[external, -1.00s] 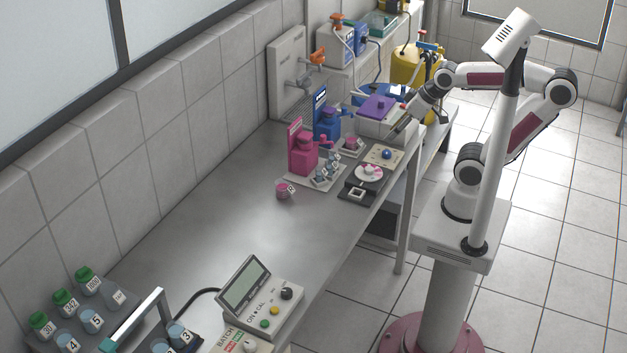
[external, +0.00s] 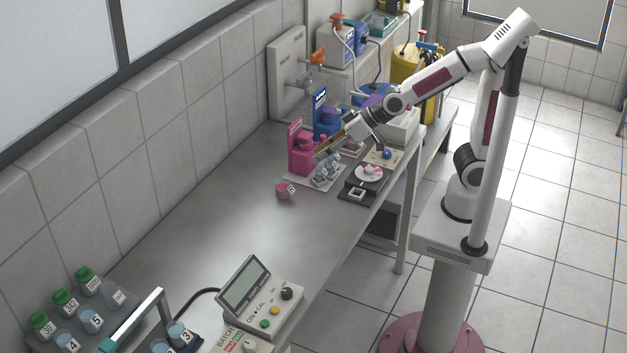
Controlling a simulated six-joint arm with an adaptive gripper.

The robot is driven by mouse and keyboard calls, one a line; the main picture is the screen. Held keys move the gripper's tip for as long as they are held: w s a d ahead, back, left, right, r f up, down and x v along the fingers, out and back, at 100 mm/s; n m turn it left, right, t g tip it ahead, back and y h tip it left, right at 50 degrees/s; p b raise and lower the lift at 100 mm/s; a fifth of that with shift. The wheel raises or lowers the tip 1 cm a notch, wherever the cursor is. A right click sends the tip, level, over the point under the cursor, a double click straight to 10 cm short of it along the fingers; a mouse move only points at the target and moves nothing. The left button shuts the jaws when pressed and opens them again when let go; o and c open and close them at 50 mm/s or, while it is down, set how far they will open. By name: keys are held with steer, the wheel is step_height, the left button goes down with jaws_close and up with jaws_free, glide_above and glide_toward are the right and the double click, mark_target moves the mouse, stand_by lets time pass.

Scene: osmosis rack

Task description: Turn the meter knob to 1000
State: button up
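The meter (external: 262,300) stands at the near end of the bench, with a tilted grey-green screen (external: 244,285). Its black knob (external: 287,293) is on the right of the sloped panel, beside a green and a yellow button. The knob's setting is too small to read. My gripper (external: 327,152) is far from the meter, over the middle of the bench near the pink dispenser (external: 302,160). Its fingers are small and partly lost against the things behind them, so I cannot tell whether they are open.
A small pink cup (external: 283,191), a rack of small vials (external: 325,175) and a round white dish (external: 369,173) stand near my gripper. Bottles with green lids (external: 65,299) stand at the near left. The bench between the cup and meter is clear.

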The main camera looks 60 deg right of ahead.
steer(key=a+f+t+y, duration=0.1)
steer(key=a+f, duration=0.2)
steer(key=a, duration=0.4)
steer(key=w+a+f+t, duration=0.1)
steer(key=a+f, duration=0.2)
steer(key=a, duration=0.5)
steer(key=a+f+t+y, duration=0.1)
steer(key=a+f, duration=0.2)
steer(key=a, duration=0.4)
steer(key=n+t+y, duration=0.2)
steer(key=n+t, duration=0.2)
glide_toward(287, 290)
steer(key=shift+x, duration=1)
steer(key=shift+w+f, duration=0.1)
steer(key=shift+x, duration=3.85)
steer(key=shift+a+f, duration=0.1)
steer(key=shift+a, duration=0.05)
jaws_close()
